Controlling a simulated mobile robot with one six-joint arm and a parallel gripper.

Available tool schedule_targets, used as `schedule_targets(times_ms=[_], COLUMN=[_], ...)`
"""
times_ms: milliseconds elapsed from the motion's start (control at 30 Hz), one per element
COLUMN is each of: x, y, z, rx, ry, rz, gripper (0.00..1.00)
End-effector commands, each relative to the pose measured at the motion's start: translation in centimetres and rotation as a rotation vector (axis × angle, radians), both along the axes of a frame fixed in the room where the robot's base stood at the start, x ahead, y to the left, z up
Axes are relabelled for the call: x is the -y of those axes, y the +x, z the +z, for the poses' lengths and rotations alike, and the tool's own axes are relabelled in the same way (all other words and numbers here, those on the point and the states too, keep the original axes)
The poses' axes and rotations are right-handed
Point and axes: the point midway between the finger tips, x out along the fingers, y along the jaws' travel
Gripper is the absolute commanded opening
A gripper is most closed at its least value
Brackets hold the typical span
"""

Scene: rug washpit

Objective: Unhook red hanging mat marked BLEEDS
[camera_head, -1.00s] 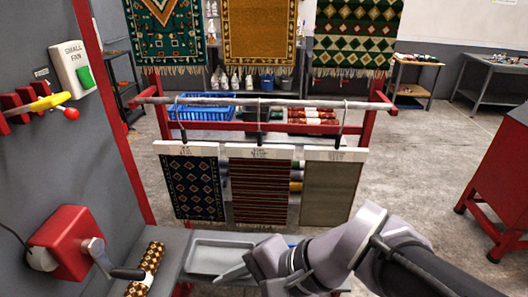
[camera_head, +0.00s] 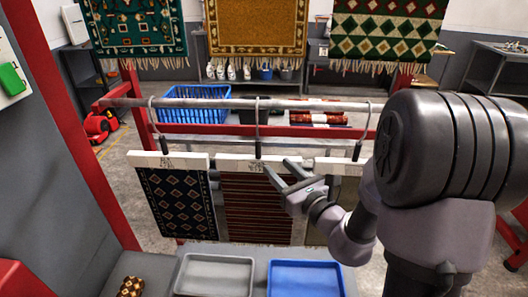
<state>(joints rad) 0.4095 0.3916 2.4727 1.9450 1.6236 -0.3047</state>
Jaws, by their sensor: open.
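A red-and-dark striped mat (camera_head: 256,205) hangs in the middle of the rail, under a white header bar (camera_head: 240,164) with small lettering that I cannot read. A black-stemmed hook (camera_head: 257,130) joins the header to the rail. My gripper (camera_head: 279,168) is open, with its fingertips at the right part of this header. It overlaps the header and mat in the picture, and I cannot tell whether it touches. My gripper and arm hide the mat's upper right part.
A navy patterned mat (camera_head: 172,200) hangs at the left. A third mat (camera_head: 315,232) at the right is mostly behind my arm. The metal rail (camera_head: 210,103) runs above. A grey tray (camera_head: 215,258) and blue tray (camera_head: 306,263) lie below.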

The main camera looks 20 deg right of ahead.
Motion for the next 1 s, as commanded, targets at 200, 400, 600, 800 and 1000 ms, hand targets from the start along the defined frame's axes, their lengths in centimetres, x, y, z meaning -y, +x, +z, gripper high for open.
schedule_targets(times_ms=[200, 400, 600, 800, 1000], x=[-0.8, -1.5, -2.1, -2.8, -3.1], y=[2.4, 4.5, 6.7, 8.8, 10.2], z=[0.1, 0.1, 0.2, 0.2, 0.1], rx=[-0.001, -0.001, -0.001, -0.001, 0.000], ry=[-0.001, -0.001, -0.001, -0.001, -0.001], rz=[0.004, 0.004, 0.004, 0.005, 0.004], gripper=[0.44, 0.44, 0.44, 0.44, 0.44])
